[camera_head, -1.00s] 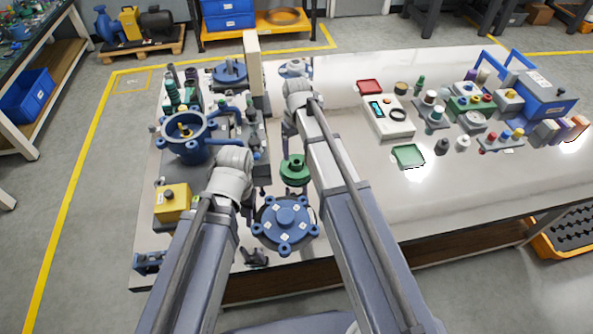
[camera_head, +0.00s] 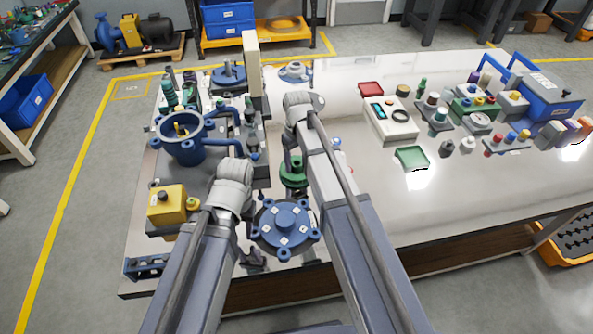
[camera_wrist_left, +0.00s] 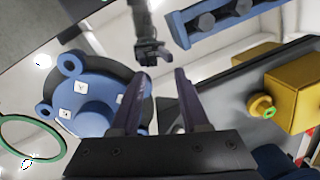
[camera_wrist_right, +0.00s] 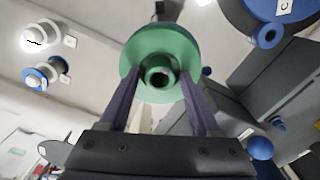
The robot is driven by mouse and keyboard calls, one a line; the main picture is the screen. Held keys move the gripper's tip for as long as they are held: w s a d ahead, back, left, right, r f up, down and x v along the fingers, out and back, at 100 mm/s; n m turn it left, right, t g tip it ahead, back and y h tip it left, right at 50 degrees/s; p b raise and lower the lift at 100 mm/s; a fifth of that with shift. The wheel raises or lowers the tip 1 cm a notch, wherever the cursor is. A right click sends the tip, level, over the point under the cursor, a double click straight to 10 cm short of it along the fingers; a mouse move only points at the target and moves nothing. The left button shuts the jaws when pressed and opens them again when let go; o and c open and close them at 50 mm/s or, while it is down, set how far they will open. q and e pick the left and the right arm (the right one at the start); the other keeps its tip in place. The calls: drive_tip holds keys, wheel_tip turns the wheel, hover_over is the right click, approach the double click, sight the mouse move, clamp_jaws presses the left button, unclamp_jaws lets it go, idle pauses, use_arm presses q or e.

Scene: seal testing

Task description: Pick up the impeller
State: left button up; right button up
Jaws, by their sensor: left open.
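The impeller, a green disc with a raised hub, stands at the middle left of the table in the head view (camera_head: 292,178), partly covered by my right arm. In the right wrist view the impeller (camera_wrist_right: 160,45) faces the camera, its hub between the fingertips. My right gripper (camera_wrist_right: 159,72) is open, with its fingertips overlapping the near edge of the disc and gaps visible beside the hub. My left gripper (camera_wrist_left: 155,72) is open and empty, above the table beside a blue flanged cover.
The blue round cover (camera_head: 285,228) lies just in front of the impeller. A blue pump housing (camera_head: 183,138) and a yellow box (camera_head: 167,207) stand at the left. The table's front right is clear.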

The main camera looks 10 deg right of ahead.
clamp_jaws()
idle(0.6)
